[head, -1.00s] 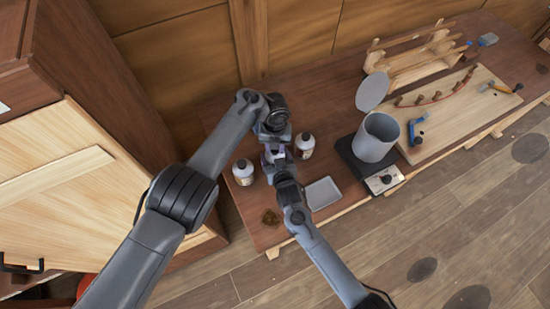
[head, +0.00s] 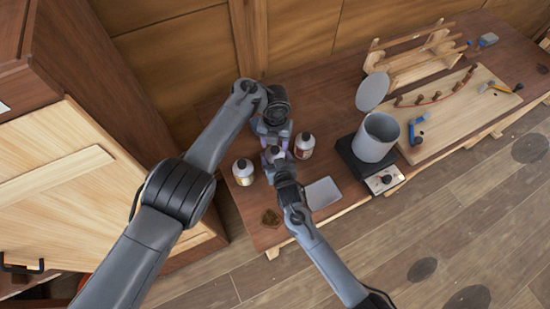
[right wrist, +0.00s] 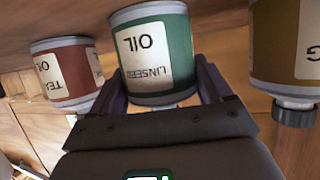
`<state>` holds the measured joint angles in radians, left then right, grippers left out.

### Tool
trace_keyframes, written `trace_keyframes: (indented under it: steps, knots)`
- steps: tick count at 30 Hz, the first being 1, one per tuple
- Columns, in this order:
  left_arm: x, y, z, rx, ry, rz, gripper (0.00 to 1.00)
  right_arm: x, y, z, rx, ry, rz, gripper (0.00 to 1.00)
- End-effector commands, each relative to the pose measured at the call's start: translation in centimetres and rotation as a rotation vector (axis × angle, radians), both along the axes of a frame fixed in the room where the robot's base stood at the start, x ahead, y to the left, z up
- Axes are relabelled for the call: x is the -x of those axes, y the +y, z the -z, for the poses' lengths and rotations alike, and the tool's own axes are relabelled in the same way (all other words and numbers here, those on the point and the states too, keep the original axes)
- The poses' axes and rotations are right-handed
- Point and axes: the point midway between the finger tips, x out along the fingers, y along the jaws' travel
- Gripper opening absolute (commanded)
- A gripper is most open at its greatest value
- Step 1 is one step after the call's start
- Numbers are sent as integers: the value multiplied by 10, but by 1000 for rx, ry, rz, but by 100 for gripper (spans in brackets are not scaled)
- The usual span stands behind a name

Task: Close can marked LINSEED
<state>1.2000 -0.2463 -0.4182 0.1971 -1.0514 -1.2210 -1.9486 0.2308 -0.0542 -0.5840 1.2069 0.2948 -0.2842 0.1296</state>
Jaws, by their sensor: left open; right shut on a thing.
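The LINSEED can (right wrist: 160,45) has a green label reading LINSEED OIL and appears upside down in the right wrist view. My right gripper (right wrist: 161,88) is shut on its sides, one finger on each side. Its neck end is mostly hidden behind the gripper body, so I cannot tell whether a cap is on it. In the head view the can is largely hidden between the two grippers. My left gripper (head: 275,140) is open, just behind and above my right gripper (head: 279,160). Nothing is clearly seen between its fingers.
A red-labelled can (right wrist: 67,72) and an ochre-labelled can (right wrist: 298,45) with a black cap flank it closely. A grey tray (head: 323,193) lies right of my right arm.

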Motion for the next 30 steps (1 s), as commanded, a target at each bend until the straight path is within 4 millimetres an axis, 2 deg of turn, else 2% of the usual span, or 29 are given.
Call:
trace_keyframes:
  steps: [6,20,26,30]
  knots:
    - [0,0,-17,0,-1,0,59,0,0,1,0,1,0,0]
    - [0,0,-18,0,0,-24,57,0,0,1,0,1,0,0]
    - [0,4,-18,-21,-3,-197,57,0,0,1,0,1,0,0]
    - [-9,11,-24,-58,-37,-466,57,0,0,1,0,1,0,0]
